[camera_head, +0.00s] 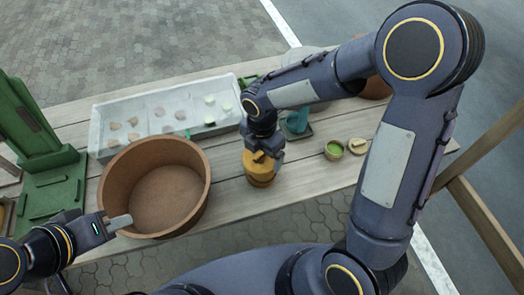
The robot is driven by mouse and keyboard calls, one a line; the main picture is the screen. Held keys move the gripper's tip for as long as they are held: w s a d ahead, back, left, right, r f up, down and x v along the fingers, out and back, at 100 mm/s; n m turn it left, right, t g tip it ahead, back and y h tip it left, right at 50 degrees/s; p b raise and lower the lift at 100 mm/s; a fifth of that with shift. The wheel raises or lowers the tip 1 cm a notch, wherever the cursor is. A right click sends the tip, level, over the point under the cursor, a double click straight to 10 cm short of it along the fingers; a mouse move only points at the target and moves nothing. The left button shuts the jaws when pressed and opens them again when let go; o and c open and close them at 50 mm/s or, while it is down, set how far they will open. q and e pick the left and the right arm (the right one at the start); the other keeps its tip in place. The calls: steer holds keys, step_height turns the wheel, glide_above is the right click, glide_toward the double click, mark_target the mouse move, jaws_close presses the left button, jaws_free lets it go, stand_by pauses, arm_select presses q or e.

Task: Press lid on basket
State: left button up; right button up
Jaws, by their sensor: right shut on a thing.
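The small yellow-brown round basket (260,179) stands upright on the wooden table near its front edge, right of the large clay bowl. My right gripper (262,156) is over its top and shut on the lid, whose edge is mostly hidden by the fingers. The lid sits on or just over the basket; I cannot tell whether it is fully seated. My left gripper (119,223) is at the lower left, by the near rim of the large brown clay bowl (150,160). Its fingers are seen from the side, so their opening is unclear.
A pale tray (110,116) with several small pieces lies behind the bowl. A green press-like stand (45,150) is at the left. A teal object (297,121), a small green-filled cup (334,149) and a light round dish (357,146) stand to the right.

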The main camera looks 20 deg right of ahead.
steer(key=shift+f, duration=0.1)
stand_by(0.3)
steer(key=o, duration=0.7)
steer(key=shift+r+p, duration=2.55)
steer(key=shift+r, duration=0.5)
steer(key=shift+c, duration=0.3)
jaws_close()
